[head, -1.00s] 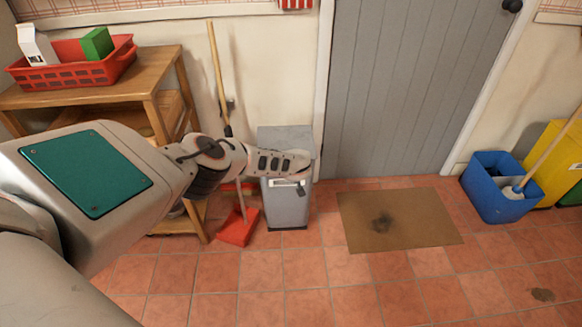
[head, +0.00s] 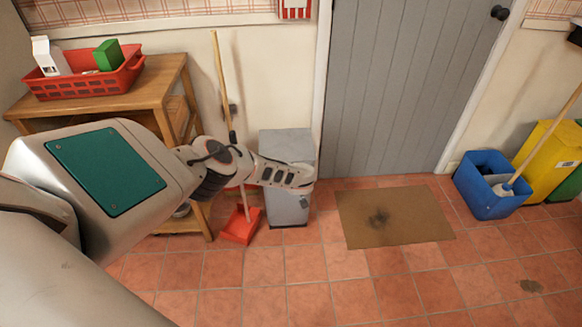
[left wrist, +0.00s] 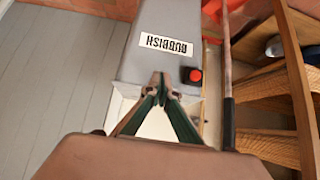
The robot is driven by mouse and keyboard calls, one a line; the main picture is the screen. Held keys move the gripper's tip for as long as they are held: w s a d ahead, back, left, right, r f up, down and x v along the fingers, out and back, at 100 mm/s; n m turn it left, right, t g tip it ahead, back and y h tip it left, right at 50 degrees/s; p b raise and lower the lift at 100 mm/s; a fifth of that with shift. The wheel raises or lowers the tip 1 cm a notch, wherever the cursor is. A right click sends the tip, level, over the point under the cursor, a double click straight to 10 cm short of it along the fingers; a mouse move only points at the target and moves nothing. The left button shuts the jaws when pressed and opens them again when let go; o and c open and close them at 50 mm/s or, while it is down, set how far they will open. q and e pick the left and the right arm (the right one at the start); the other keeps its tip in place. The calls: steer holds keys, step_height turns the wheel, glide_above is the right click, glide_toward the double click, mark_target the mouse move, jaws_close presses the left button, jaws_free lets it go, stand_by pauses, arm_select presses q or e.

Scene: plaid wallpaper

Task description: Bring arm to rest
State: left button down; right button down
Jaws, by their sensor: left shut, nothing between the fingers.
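My left arm (head: 125,175) comes in from the left in the head view, with a green panel on its upper link. It reaches across toward the front of a grey bin (head: 289,150). The arm's end overlaps the bin's front in the picture, and its fingers cannot be made out there. In the left wrist view my left gripper (left wrist: 160,82) has its two green-and-grey fingers meeting at the tips, shut and empty. Beyond them is the grey bin with an upside-down RUBBISH label and a red button (left wrist: 195,75). My right gripper is not in view.
A wooden shelf unit (head: 150,85) with a red basket (head: 120,82) stands left, close to the arm. A broom (head: 222,85) and red dustpan (head: 241,226) are beside the bin. A mat (head: 425,215) lies by the grey door.

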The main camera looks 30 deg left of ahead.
arm_select(q)
steer(key=shift+s+d+f+p, duration=0.3)
steer(key=shift+s+d, duration=0.2)
steer(key=shift+s, duration=0.3)
steer(key=shift+s+d+f+p, duration=0.15)
steer(key=shift+s+d+f, duration=0.1)
steer(key=shift+s+d, duration=0.4)
